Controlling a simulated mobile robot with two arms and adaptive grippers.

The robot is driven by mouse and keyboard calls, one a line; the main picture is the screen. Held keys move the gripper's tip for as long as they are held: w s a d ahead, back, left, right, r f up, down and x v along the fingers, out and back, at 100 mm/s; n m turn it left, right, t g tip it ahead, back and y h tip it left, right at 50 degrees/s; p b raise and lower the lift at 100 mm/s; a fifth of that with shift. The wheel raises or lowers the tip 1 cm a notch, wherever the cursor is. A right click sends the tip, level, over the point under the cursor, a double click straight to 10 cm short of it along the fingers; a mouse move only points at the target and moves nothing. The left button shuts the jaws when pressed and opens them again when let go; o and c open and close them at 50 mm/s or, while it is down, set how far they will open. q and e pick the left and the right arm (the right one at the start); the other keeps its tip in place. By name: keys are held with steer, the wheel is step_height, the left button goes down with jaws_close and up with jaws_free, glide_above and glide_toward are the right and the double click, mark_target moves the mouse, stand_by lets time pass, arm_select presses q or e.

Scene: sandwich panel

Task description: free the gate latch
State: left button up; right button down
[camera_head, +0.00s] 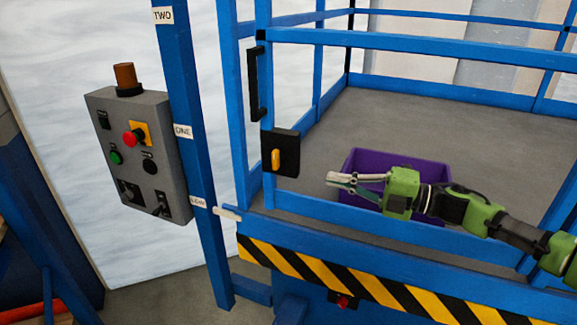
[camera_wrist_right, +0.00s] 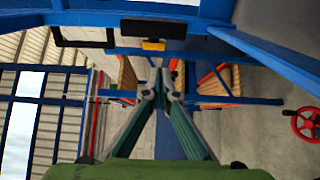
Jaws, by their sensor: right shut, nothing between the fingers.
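The gate latch is a black plate (camera_head: 287,142) with a yellow handle (camera_head: 276,160) on the blue gate post. The handle looks upright in the head view. In the wrist view the black plate (camera_wrist_right: 170,29) and the yellow handle (camera_wrist_right: 153,45) show at the top, beyond the fingertips. My right gripper (camera_head: 332,181) comes in from the right and points left. It is a short way right of the latch and slightly lower, apart from it. Its fingers, also in the wrist view (camera_wrist_right: 160,90), are shut with nothing between them. My left gripper is not in view.
A purple crate (camera_head: 352,158) stands on the platform floor behind my right gripper. Blue rails (camera_head: 420,48) enclose the platform. A black grab handle (camera_head: 255,83) is above the latch. A grey control box (camera_head: 148,180) with buttons is at the left.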

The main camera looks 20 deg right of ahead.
mark_target(277, 167)
steer(key=p+x, duration=0.2)
steer(key=x, duration=0.1)
steer(key=p+x, duration=0.2)
steer(key=x, duration=0.2)
steer(key=p+x, duration=0.2)
steer(key=x, duration=0.2)
steer(key=shift+r, duration=0.3)
steer(key=shift+w+a+f, duration=0.2)
steer(key=shift+w+a, duration=0.15)
steer(key=shift+a, duration=0.1)
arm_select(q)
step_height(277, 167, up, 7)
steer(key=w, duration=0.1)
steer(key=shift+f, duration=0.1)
